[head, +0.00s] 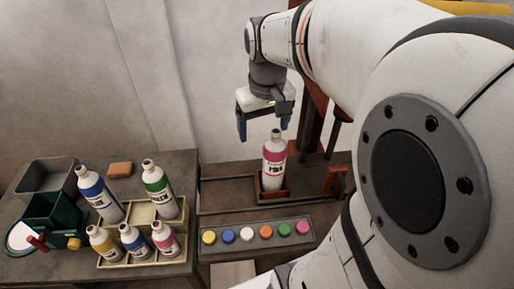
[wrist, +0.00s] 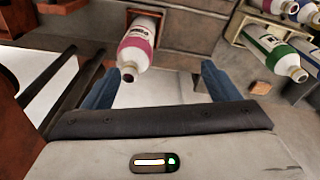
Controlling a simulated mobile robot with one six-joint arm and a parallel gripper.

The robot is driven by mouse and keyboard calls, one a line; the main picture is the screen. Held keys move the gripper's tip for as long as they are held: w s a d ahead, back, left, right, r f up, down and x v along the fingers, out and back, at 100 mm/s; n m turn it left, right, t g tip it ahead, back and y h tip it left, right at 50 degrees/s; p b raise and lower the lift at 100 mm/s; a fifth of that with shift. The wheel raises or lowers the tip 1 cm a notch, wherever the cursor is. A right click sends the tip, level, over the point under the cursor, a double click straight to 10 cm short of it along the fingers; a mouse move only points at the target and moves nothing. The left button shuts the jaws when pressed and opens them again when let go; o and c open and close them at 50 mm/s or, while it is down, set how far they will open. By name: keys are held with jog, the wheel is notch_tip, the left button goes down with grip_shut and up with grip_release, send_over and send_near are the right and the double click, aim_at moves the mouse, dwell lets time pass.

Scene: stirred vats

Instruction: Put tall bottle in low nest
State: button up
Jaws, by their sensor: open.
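A tall white bottle with a pink label (head: 274,160) stands upright in a small red-brown nest (head: 272,193) on the bench. My gripper (head: 264,126) is open and empty, just above and slightly behind the bottle, with its blue fingers apart. In the wrist view the bottle (wrist: 138,45) shows with its cap towards my gripper (wrist: 160,85), a little left of the middle between the fingers. No contact shows. The nest's red-brown edge (wrist: 131,17) shows behind the bottle's base.
A beige rack (head: 142,213) at the left holds several bottles, including tall blue (head: 98,194) and green (head: 158,190) ones. A grey strip of coloured buttons (head: 256,237) lies in front of the nest. A grey bin (head: 45,175) and a dark green box (head: 55,217) stand far left.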

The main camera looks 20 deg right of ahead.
jog(key=s+a+f+t, duration=0.2)
jog(key=s+a+f, duration=0.1)
jog(key=s+a, duration=0.3)
jog(key=shift+s+f, duration=0.35)
jog(key=shift+s, duration=0.85)
jog(key=shift+w, duration=0.1)
jog(key=shift+c, duration=0.4)
